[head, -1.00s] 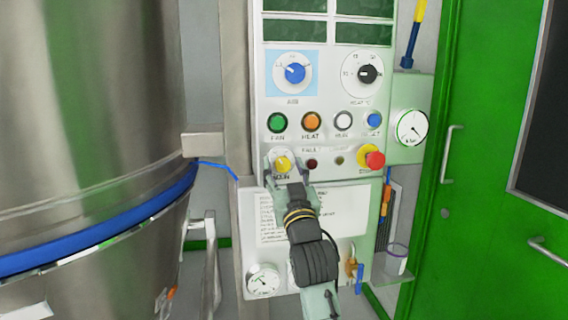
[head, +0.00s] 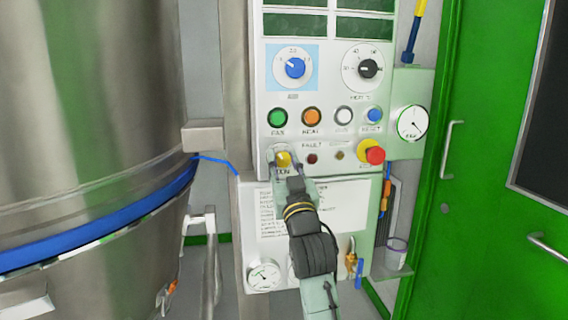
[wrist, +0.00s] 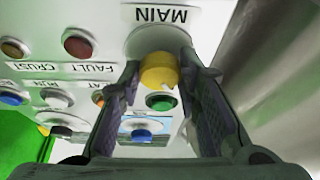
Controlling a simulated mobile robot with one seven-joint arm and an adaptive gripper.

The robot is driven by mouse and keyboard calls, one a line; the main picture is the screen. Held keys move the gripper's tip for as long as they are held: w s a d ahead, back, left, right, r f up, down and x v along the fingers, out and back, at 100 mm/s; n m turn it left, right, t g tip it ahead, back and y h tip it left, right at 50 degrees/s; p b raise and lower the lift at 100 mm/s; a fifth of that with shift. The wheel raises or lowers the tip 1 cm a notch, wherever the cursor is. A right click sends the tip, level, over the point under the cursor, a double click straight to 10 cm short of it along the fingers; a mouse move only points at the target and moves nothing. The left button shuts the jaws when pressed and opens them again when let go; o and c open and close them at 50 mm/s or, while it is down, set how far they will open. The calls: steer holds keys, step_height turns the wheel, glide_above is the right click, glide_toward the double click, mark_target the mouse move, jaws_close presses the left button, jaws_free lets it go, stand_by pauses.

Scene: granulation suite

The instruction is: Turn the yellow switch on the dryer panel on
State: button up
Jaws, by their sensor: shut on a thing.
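The dryer panel (head: 322,140) is a white upright box in the middle of the head view. The yellow switch (head: 283,159) sits at its lower left, on a round plate. In the wrist view the yellow switch (wrist: 159,71) shows beside the label MAIN, between the fingertips. My gripper (head: 282,162) is at the panel face and shut on the yellow switch, one finger on each side. The gripper (wrist: 160,82) hides part of the switch's sides, and I cannot tell its exact turn angle.
Around the switch are a green button (head: 278,118), an orange button (head: 311,117), a red stop knob on yellow (head: 375,156) and a blue dial (head: 295,68). A steel vessel (head: 90,110) stands left. A green door (head: 480,200) is on the right.

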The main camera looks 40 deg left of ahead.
steer(key=shift+c, duration=0.4)
steer(key=shift+a+m, duration=0.1)
steer(key=shift+m, duration=0.4)
steer(key=shift+s+m+t+h+p, duration=0.1)
steer(key=shift+m+t+h+p, duration=0.45)
steer(key=shift+m, duration=0.25)
steer(key=m+t+h, duration=0.1)
steer(key=m, duration=0.1)
steer(key=m+p, duration=0.1)
steer(key=m, duration=0.2)
steer(key=shift+t+h, duration=0.35)
steer(key=m+h, duration=0.2)
steer(key=m, duration=0.2)
steer(key=shift+m+t, duration=0.4)
steer(key=shift+m+h, duration=1)
steer(key=shift+m, duration=1)
